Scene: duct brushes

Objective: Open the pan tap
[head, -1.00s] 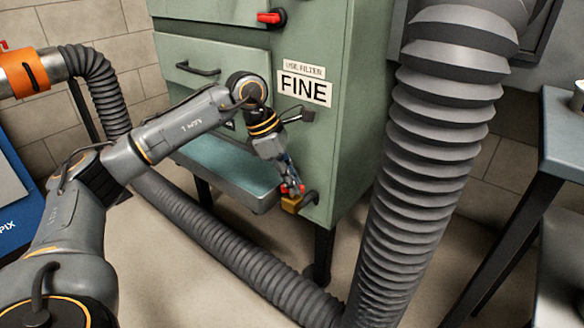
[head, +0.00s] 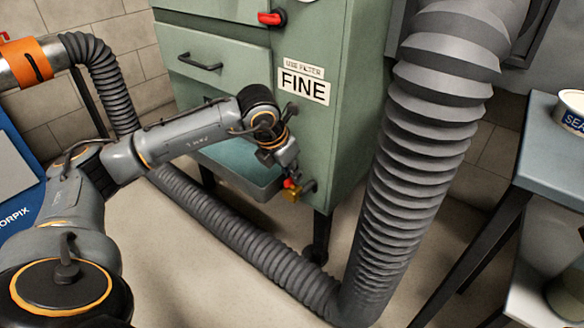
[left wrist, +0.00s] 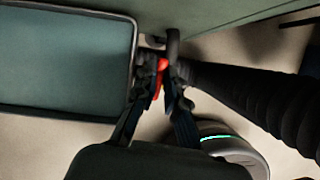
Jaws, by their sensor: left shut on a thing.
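The pan tap (head: 292,195) is a small brass valve with a dark spout, low on the front of the green cabinet beside the pan. Its red lever (left wrist: 161,66) shows between my fingers in the left wrist view. My left gripper (head: 290,176) is at the tap from above and is shut on the red lever; its fingers hide part of it. The teal pan (head: 235,164) sits under the cabinet, left of the tap; its rim also shows in the left wrist view (left wrist: 133,60). My right gripper is not in view.
A thick grey ribbed duct (head: 425,150) rises right of the cabinet (head: 345,120), and another ribbed hose (head: 220,228) runs along the floor below the pan. A blue-grey table (head: 555,150) with a labelled tub (head: 572,112) stands at the right.

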